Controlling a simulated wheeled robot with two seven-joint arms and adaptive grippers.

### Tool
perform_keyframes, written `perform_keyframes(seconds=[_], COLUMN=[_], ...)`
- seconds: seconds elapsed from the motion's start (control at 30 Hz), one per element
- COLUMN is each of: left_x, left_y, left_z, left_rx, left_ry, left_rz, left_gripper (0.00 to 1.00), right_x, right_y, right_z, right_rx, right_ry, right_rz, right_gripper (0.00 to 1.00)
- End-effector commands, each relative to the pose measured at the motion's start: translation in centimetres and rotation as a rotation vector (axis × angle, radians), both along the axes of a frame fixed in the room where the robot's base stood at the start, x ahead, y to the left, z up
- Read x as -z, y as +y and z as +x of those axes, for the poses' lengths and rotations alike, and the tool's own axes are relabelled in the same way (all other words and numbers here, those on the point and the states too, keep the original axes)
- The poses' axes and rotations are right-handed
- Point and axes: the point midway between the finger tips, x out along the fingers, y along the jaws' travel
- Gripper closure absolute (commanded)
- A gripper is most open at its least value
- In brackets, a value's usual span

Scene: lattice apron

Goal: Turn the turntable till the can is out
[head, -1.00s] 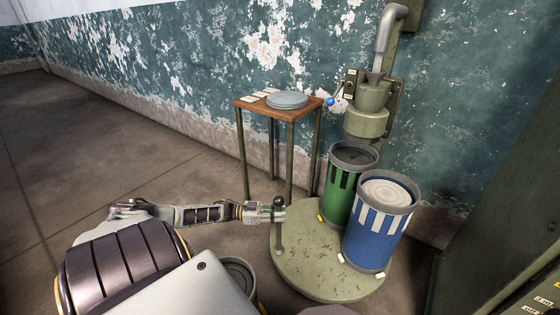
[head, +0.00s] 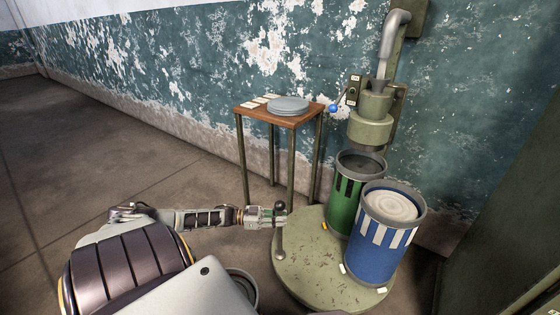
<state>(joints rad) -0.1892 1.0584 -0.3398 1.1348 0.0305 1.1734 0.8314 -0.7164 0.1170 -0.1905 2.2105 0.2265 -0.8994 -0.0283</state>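The round olive turntable (head: 312,267) stands low in front of the wall. On its right side, a blue can (head: 377,250) with white stripes stands upright, its top pale and round. A green can (head: 343,205) with dark stripes stands behind it, below the spout; its inside looks dark. An upright handle post (head: 280,243) with a dark ball top rises from the turntable's left edge. My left gripper (head: 279,217) is at this post just below the ball, its fingers appearing closed around it. The fingertips are small and partly hidden. My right gripper is out of view.
A green filling machine (head: 371,131) with a blue-knobbed lever (head: 334,108) hangs on the wall above the green can. A small wooden table (head: 250,108) with grey lids (head: 288,105) stands behind. A green cabinet (head: 500,230) is at right. The floor at left is clear.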

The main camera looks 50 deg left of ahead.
Motion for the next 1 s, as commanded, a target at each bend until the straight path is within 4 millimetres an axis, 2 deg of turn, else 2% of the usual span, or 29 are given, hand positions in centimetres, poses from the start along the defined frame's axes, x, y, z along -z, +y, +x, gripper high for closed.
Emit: perform_keyframes(seconds=[0.03, 0.2, 0.67, 1.0], left_x=[-0.2, -0.3, -0.1, -0.1], left_y=[0.8, 0.8, 0.7, 3.1], left_z=[0.4, 0.4, -0.1, -2.5], left_rx=[-0.019, -0.017, -0.009, -0.010], left_ry=[-0.001, -0.001, 0.001, 0.001], left_rz=[0.008, 0.009, 0.005, 0.006], left_gripper=[0.80, 0.59, 0.59, 0.59], right_x=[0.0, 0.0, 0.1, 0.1], right_y=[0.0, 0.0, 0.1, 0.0], right_z=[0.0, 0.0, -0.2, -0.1], right_rx=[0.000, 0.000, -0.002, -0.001], right_ry=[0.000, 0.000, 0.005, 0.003], right_rz=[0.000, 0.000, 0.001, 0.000], right_gripper=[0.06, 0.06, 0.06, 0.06])
